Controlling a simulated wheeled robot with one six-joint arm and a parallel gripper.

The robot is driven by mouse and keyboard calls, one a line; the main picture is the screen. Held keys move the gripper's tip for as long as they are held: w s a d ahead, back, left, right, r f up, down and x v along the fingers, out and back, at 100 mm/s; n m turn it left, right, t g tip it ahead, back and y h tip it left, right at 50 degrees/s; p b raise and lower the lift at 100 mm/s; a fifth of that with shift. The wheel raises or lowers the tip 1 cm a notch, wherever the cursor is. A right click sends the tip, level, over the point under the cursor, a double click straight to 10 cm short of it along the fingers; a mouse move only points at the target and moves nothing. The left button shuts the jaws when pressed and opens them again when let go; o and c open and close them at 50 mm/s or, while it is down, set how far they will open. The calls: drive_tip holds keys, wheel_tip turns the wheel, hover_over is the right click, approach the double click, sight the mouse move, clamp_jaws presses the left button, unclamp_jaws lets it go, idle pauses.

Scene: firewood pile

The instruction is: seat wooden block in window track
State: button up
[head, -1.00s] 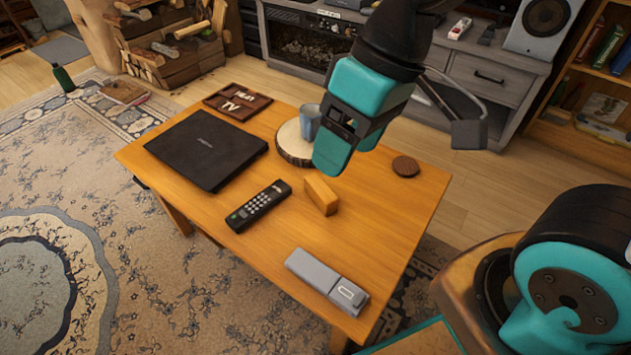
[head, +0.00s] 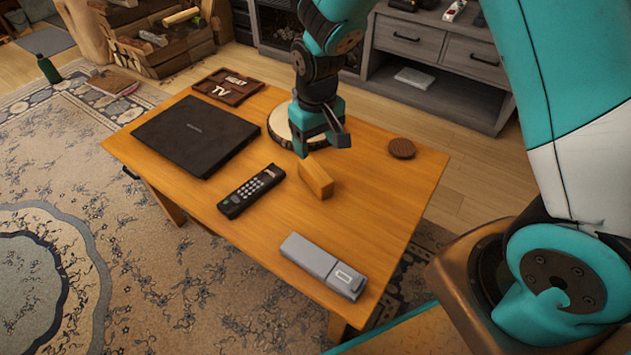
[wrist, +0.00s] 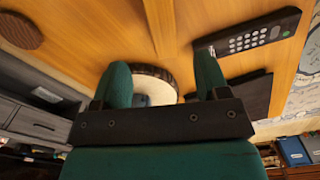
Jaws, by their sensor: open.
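The wooden block (head: 315,178) is a small orange-brown bar standing on the table, between the black phone and the round brown coaster. My gripper (head: 318,140) is open and empty, pointing down just behind the block and over the wood slice in the head view. In the wrist view its two teal fingers (wrist: 163,80) are spread, and the block (wrist: 160,25) shows beyond them at the top centre. I cannot identify a window track. A long grey case-like object (head: 322,266) lies at the table's near edge.
A black phone (head: 250,191), a closed laptop (head: 195,137) and a coaster (head: 402,148) lie on the wooden table (head: 380,200). The wood slice (head: 281,128) is partly hidden by my gripper.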

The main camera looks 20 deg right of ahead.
sight(315, 170)
wheel_tip(315, 170, down, 10)
drive_tip(key=b, duration=0.4)
drive_tip(key=shift+a+f, duration=0.15)
drive_tip(key=c, duration=1.1)
drive_tip(key=shift+r, duration=0.25)
